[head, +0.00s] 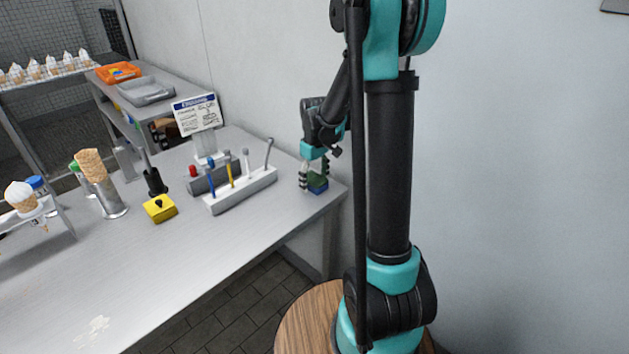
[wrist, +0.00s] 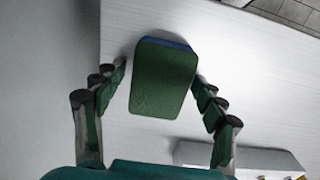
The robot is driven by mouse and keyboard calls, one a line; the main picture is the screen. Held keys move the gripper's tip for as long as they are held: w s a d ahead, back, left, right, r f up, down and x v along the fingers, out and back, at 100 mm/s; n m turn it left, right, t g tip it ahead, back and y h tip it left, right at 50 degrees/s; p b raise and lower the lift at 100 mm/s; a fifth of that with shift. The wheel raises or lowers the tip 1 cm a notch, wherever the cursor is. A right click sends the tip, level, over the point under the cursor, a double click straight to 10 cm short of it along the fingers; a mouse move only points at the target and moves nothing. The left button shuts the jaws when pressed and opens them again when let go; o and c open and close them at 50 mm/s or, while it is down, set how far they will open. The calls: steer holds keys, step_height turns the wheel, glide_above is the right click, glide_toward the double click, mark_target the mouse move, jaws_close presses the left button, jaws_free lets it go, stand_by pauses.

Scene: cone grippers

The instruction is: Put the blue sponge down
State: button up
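The sponge (head: 317,184) is a small block with a green upper face and a blue underside. It sits at the right back corner of the steel table, apparently resting on it. In the wrist view the sponge (wrist: 163,80) fills the space between my fingertips, with a thin blue edge at its far side. My gripper (head: 314,172) points down around it; in the wrist view its fingers (wrist: 160,74) stand apart, with a narrow gap at the left of the sponge. The right fingertip is at or very near the sponge's edge.
A white holder (head: 242,192) with several upright tools stands left of the sponge. A sign (head: 197,113), a yellow block (head: 160,208) and a metal cone stand (head: 112,203) are further left. The table's right edge and the wall (head: 520,180) are close.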

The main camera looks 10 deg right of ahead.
mark_target(314, 178)
step_height(314, 178, up, 12)
steer(key=s+d+f+m+t, duration=0.2)
steer(key=s+f, duration=0.4)
steer(key=s, duration=0.5)
steer(key=s+d+f+m+t, duration=0.2)
steer(key=s+f+m, duration=0.3)
steer(key=s, duration=0.6)
steer(key=shift+f, duration=0.45)
steer(key=shift+o, duration=0.2)
